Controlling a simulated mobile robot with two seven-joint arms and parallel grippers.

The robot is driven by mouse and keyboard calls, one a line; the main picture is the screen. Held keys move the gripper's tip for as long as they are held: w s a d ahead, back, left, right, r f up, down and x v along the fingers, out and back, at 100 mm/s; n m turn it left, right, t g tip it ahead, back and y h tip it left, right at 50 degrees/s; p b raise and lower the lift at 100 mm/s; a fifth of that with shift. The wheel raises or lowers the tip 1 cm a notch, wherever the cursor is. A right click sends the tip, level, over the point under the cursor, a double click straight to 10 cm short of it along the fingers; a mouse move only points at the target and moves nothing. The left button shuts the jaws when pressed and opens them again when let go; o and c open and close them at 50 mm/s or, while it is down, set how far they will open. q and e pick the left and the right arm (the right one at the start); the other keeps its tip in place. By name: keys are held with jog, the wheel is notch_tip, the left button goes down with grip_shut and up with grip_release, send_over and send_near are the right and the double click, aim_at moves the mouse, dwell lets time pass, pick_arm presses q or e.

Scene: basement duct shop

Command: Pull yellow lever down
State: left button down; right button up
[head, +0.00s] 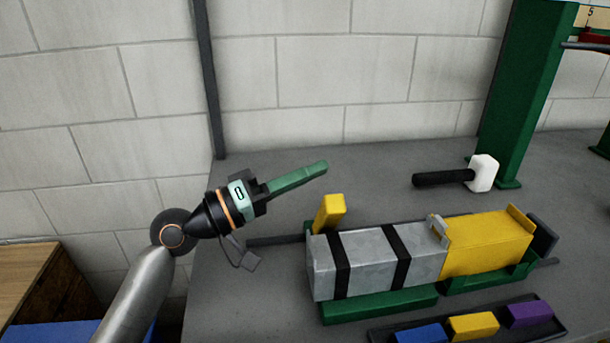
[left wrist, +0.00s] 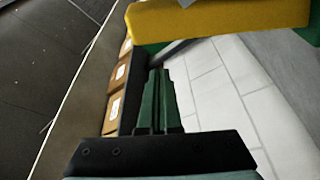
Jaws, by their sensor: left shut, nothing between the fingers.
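The yellow lever (head: 330,211) stands up, slightly tilted, at the left end of the grey and yellow duct box on the green stand. My left gripper (head: 322,166) reaches in from the left with its green fingers closed together and empty. In the head picture its tips are just above the lever's top, apart from it. In the left wrist view the closed fingers (left wrist: 158,78) point up the picture. A large yellow bar (left wrist: 215,18) crosses the top there; I cannot tell for sure that it is the lever. My right gripper is not in view.
The grey duct section (head: 370,262) with black straps joins a yellow block (head: 487,243). A white-headed mallet (head: 482,173) lies behind. A dark tray (head: 553,330) in front holds blue, yellow and purple blocks. A green post (head: 520,100) stands at right. The back-left bench top is clear.

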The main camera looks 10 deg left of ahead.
pick_arm(q)
jog(key=b+v, duration=0.3)
jog(key=v, duration=0.7)
jog(key=shift+r, duration=0.1)
